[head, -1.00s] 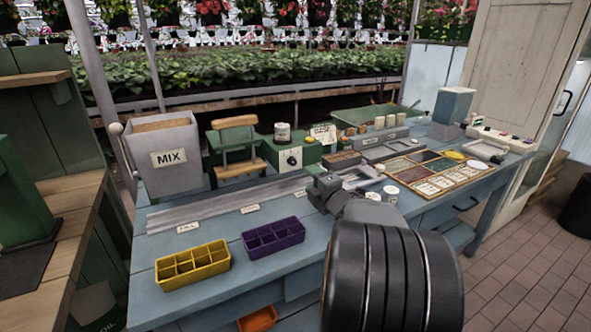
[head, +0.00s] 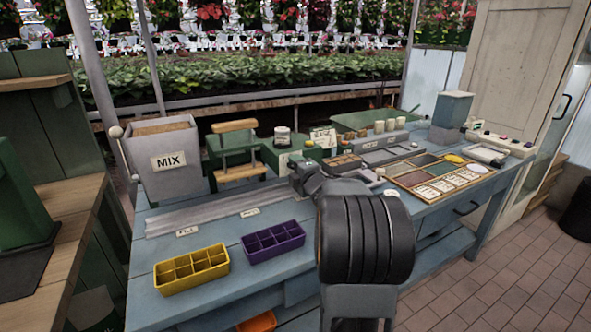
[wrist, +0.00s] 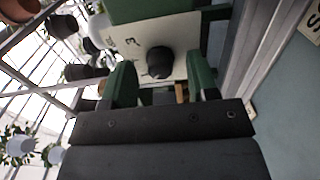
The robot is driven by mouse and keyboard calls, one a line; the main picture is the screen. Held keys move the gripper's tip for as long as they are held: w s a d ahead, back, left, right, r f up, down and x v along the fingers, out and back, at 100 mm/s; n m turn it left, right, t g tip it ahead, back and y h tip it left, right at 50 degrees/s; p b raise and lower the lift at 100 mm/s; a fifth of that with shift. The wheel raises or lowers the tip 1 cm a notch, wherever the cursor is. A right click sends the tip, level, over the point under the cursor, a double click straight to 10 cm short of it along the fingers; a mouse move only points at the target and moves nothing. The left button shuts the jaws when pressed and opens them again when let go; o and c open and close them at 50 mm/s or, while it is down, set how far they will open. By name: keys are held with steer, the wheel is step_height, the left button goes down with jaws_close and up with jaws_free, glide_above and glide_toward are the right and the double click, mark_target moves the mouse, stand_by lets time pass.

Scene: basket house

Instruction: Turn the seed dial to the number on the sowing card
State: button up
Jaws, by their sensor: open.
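The seed dial is a black knob (wrist: 160,62) on a white plate (wrist: 185,38) on a green housing (head: 268,155). One number, looking like a 3, shows on the plate in the wrist view; the pointer's setting is unclear. My gripper (wrist: 163,66) is open, with green fingers either side of the knob and gaps between; I cannot tell its exact depth. In the head view my gripper (head: 302,172) is in front of the housing and hides the knob. A white card (head: 322,138), probably the sowing card, stands behind; its writing is too small to read.
A mix bin (head: 168,162) and a wooden-handled press (head: 235,152) stand left of the dial. A yellow tray (head: 192,284) and a purple tray (head: 273,252) lie in front. A seed tray (head: 402,181) lies to the right. A metal rail (head: 215,212) runs along the bench.

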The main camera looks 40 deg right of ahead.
steer(key=c, duration=0.9)
steer(key=shift+m, duration=0.4)
steer(key=shift+m+p, duration=1.3)
steer(key=shift+m, duration=2.8)
steer(key=o, duration=0.9)
